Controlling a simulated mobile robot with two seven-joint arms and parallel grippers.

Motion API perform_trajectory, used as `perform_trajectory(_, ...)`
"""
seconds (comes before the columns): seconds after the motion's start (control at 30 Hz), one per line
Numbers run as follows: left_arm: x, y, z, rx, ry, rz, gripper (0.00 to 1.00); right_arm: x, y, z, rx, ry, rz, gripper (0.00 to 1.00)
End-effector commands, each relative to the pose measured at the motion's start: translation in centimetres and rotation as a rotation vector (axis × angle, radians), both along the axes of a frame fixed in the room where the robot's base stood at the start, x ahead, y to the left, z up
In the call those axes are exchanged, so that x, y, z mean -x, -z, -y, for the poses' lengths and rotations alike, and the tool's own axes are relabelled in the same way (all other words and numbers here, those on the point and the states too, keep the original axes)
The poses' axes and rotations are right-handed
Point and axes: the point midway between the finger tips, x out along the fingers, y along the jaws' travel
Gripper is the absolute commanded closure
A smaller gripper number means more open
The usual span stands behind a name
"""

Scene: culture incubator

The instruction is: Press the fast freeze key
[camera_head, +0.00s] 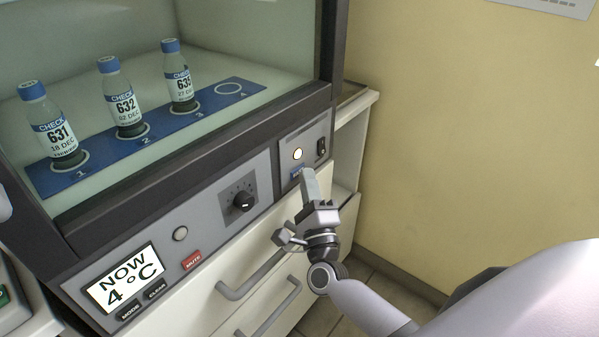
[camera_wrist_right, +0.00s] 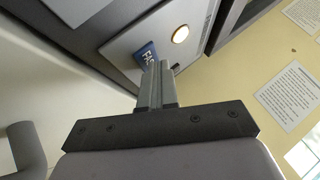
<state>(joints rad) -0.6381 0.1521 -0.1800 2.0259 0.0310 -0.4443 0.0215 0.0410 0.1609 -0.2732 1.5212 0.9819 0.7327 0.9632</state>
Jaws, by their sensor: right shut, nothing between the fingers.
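The blue key (camera_head: 297,173) is on the right end of the incubator's front panel, below a lit round lamp (camera_head: 297,154). In the right wrist view the key (camera_wrist_right: 146,54) shows the white letters "FA", the rest hidden by my fingers, and the lamp (camera_wrist_right: 181,34) glows beside it. My right gripper (camera_head: 309,178) is shut and empty, its fingertips right at the key's lower edge. I cannot tell whether the tips touch the key. In the right wrist view the shut fingers (camera_wrist_right: 156,75) point at the panel. My left gripper is not in view.
A black rocker switch (camera_head: 321,147) sits right of the lamp. A dial (camera_head: 243,201), a red MUTE key (camera_head: 192,260) and a display (camera_head: 125,279) reading 4 °C are further left. Bottles stand behind the glass. Drawer handles (camera_head: 255,277) stick out below the panel.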

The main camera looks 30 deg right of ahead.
Motion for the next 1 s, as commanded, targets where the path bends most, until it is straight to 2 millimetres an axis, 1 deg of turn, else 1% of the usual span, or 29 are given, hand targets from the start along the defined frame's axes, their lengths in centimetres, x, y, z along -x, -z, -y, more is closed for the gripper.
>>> perform_trajectory(0.23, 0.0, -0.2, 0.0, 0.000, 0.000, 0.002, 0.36, 0.3, 0.0, 0.1, 0.000, -0.001, -0.001, 1.00)
perform_trajectory(0.5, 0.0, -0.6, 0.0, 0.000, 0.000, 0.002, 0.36, 1.4, 0.0, 0.5, -0.001, -0.002, 0.000, 1.00)
perform_trajectory(0.83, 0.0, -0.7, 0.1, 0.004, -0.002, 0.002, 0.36, 1.6, 0.0, 0.6, 0.000, 0.000, -0.001, 1.00)
perform_trajectory(1.0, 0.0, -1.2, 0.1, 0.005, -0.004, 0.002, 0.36, 2.9, 0.0, 1.2, 0.001, 0.000, -0.003, 1.00)
